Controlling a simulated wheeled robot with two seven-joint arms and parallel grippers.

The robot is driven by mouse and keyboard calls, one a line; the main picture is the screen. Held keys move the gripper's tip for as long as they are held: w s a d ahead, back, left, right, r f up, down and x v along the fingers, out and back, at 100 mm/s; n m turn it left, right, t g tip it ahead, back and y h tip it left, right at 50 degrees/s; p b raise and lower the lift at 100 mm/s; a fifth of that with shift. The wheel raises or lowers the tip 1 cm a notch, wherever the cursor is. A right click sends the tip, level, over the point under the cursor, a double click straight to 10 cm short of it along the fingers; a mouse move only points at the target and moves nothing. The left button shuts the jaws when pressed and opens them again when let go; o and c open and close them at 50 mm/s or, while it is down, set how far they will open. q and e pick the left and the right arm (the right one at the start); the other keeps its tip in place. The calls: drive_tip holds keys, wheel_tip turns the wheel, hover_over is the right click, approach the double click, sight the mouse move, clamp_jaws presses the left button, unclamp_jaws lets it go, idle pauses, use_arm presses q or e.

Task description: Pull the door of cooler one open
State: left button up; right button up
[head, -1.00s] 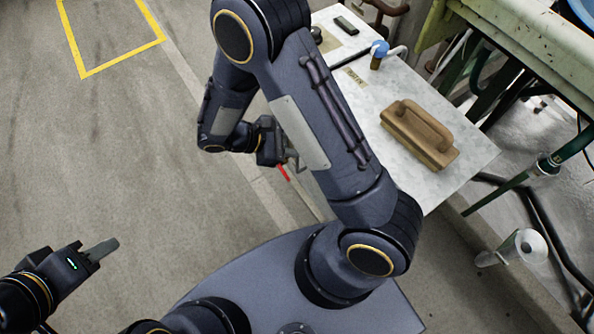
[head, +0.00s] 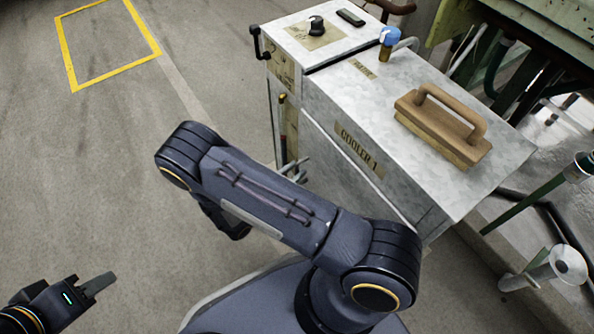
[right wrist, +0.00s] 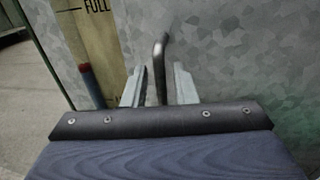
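In the right wrist view a dark bent bar handle (right wrist: 160,60) stands out from the mottled grey panel (right wrist: 235,50). My right gripper (right wrist: 160,82) is open, with one finger on each side of the handle and narrow gaps between. In the head view my right arm hides most of that gripper and the lower front of the cooler. My left gripper (head: 98,285) is far from the cooler, at the lower left, seen edge-on.
A wooden float-like block with a handle (head: 442,125), a blue-capped fitting (head: 389,40) and a black knob (head: 316,26) are on the cooler's top. A level gauge (right wrist: 92,85) marked FULL is left of the handle. Green framework stands at right; open floor lies left.

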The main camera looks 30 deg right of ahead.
drive_tip(key=shift+x, duration=0.85)
clamp_jaws()
